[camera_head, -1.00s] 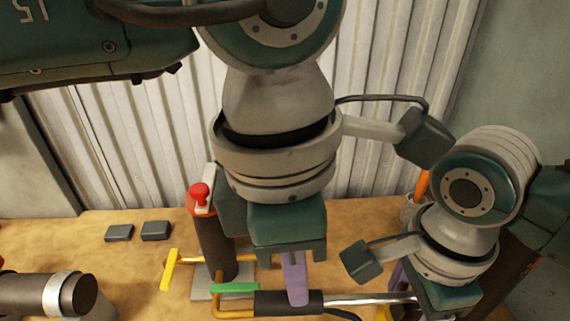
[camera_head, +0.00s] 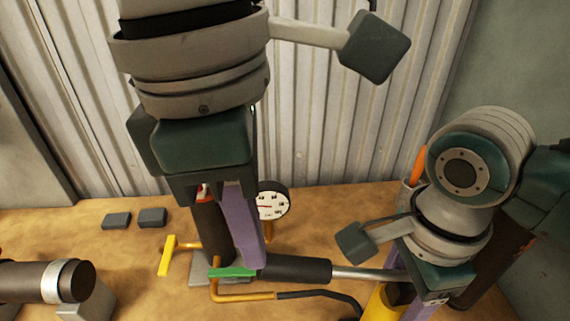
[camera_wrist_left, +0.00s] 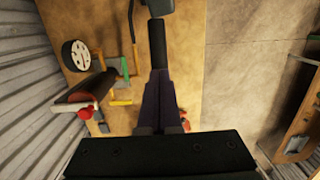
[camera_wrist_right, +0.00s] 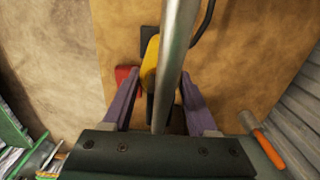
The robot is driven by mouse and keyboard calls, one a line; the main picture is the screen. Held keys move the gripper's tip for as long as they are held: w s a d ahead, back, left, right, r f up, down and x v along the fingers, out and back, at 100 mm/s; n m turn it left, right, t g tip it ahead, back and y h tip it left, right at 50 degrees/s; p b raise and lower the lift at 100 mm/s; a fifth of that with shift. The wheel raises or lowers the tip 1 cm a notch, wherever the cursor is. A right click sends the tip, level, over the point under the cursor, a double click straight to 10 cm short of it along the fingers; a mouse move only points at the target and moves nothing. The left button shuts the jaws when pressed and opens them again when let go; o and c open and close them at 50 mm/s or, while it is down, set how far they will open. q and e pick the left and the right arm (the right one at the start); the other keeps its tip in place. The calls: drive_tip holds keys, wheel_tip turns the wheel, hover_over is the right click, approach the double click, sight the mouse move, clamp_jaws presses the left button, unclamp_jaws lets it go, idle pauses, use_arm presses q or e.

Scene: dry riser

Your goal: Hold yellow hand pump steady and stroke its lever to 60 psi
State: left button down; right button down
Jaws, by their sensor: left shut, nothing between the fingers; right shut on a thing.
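The yellow hand pump (camera_head: 379,303) stands at the bottom right of the head view, partly hidden by my right gripper; its yellow body also shows in the right wrist view (camera_wrist_right: 150,62). Its lever is a silver rod (camera_head: 368,274) with a black grip (camera_head: 295,268), lying nearly level and pointing left. My right gripper (camera_wrist_right: 155,98) is shut on the pump body, with the rod crossing in front. My left gripper (camera_head: 247,262) is shut and empty, its purple fingers pointing down by the grip's left end. I cannot tell whether they touch it.
A white dial gauge (camera_head: 271,201) with a red needle stands behind the lever; its figures are too small to read. A dark cylinder (camera_head: 211,236), a green lever (camera_head: 232,272) and a yellow handle (camera_head: 168,256) are near my left gripper. Two dark blocks (camera_head: 152,217) lie left.

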sight(298, 261)
use_arm(q)
wheel_tip(298, 261, up, 9)
drive_tip(key=shift+a, duration=0.45)
drive_tip(key=shift+r, duration=0.1)
drive_tip(key=d, duration=0.1)
drive_tip(key=d+f, duration=0.1)
drive_tip(key=d, duration=0.1)
drive_tip(key=shift+d+f, duration=0.3)
idle(0.4)
drive_tip(key=shift+d+f, duration=0.2)
drive_tip(key=shift+f, duration=1.55)
drive_tip(key=shift+d+f, duration=0.15)
drive_tip(key=shift+f, duration=1.55)
